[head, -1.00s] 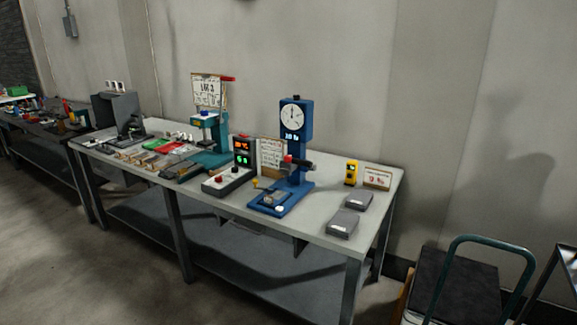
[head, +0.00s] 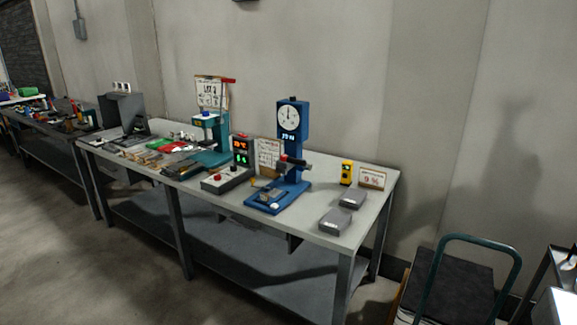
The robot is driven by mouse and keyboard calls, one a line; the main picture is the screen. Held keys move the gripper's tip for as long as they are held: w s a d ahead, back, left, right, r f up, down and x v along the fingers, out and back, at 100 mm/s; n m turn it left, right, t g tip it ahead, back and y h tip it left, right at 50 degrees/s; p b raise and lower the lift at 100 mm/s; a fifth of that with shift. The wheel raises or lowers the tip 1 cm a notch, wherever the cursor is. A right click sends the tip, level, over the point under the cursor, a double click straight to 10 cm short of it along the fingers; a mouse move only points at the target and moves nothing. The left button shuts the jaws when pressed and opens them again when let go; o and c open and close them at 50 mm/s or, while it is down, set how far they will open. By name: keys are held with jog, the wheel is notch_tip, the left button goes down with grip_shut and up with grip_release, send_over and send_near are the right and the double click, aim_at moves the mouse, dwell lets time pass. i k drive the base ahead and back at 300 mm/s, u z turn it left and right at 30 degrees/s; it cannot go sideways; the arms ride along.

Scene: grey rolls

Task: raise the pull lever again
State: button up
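A blue test stand (head: 291,150) with a round white dial and a small lit display stands on the workbench. Which of these is the pull lever, I cannot tell for sure. My gripper is not in view.
The grey workbench (head: 332,191) also holds a control box (head: 227,178), a lit red-and-green display (head: 241,150), a yellow device (head: 346,172) and two grey blocks (head: 336,219). A cart with a green handle (head: 480,238) stands at the lower right. Floor in front is clear.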

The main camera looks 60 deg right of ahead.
aim_at(304, 165)
jog(key=u, duration=0.15)
jog(key=k, duration=0.9)
jog(key=z, duration=0.7)
jog(key=i, duration=1)
jog(key=u, duration=0.1)
